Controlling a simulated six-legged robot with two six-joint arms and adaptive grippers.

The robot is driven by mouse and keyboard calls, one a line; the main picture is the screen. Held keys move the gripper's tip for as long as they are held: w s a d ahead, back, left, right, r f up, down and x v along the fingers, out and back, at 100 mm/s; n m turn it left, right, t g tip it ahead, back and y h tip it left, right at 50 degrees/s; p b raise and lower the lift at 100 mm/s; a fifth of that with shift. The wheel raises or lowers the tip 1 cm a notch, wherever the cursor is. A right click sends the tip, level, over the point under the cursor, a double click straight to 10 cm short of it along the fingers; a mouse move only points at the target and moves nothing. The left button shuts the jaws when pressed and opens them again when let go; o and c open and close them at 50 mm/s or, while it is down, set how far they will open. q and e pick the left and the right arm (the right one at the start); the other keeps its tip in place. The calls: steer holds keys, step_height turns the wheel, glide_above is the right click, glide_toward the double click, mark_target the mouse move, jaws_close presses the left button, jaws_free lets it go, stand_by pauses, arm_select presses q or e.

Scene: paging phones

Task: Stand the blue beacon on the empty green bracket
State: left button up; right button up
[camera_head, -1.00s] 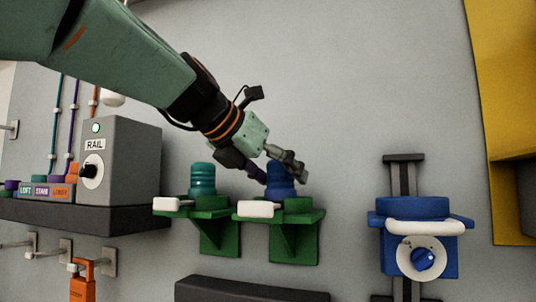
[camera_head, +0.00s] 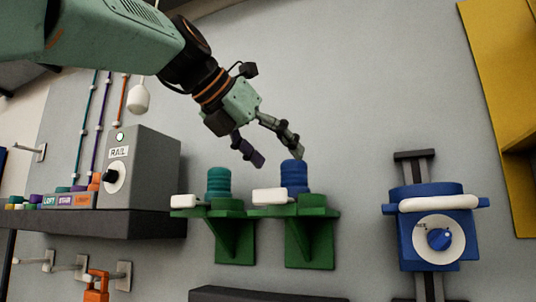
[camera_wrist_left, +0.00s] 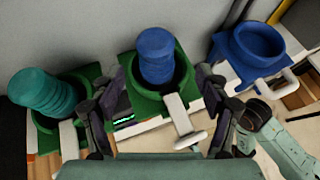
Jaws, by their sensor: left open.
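The blue beacon (camera_head: 294,176) stands upright on the right-hand green bracket (camera_head: 309,238). In the left wrist view the beacon (camera_wrist_left: 156,57) sits within the bracket's round green holder (camera_wrist_left: 181,92). My left gripper (camera_head: 279,161) is open and empty, with its fingers above and left of the beacon in the head view. In the left wrist view the open fingers (camera_wrist_left: 160,86) spread to either side of the holder, apart from the beacon. A teal beacon (camera_head: 219,182) stands on the left-hand green bracket (camera_head: 235,238).
White handles (camera_head: 270,196) jut from the brackets' fronts. A blue holder with a dial (camera_head: 440,238) is on a rail at right; its ring (camera_wrist_left: 258,42) looks empty. A grey RAIL box (camera_head: 140,165) stands on a dark shelf at left. The wall above is clear.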

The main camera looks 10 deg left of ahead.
arm_select(q)
steer(key=b+v, duration=0.2)
steer(key=v, duration=0.3)
steer(key=shift+s+a, duration=0.1)
steer(key=shift+a, duration=0.1)
steer(key=shift+s, duration=0.1)
steer(key=shift+a, duration=0.2)
steer(key=shift+d, duration=0.2)
steer(key=shift+a, duration=0.15)
stand_by(0.4)
